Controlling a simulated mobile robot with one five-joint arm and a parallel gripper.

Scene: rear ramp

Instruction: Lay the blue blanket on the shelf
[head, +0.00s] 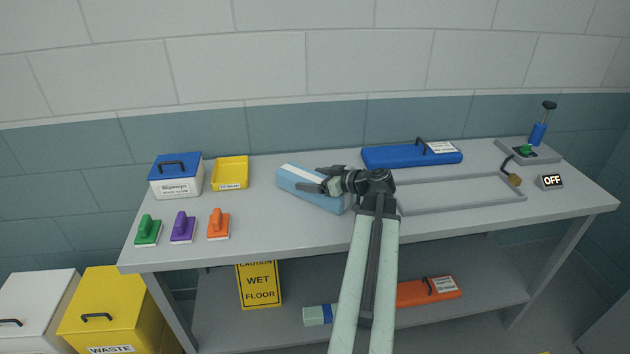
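The blue blanket (322,201) is a light blue folded block with a white stripe along its top. It lies at an angle on the grey worktop, left of the middle. My gripper (309,178) is at the blanket, reaching in from the right, with its two dark fingers spread apart over it. I see nothing clamped between the fingertips, and whether they touch the blanket is unclear. The arm and gripper hide the blanket's right part. The grey shelf (220,318) is the lower board under the worktop; my arm hides part of it.
On the shelf are a yellow wet-floor sign (259,285), a mint-and-blue item (318,315) and an orange case (428,291). The worktop holds a blue-lidded box (176,176), yellow tray (230,173), several coloured brushes, a blue case (400,157) and a grey frame (470,203).

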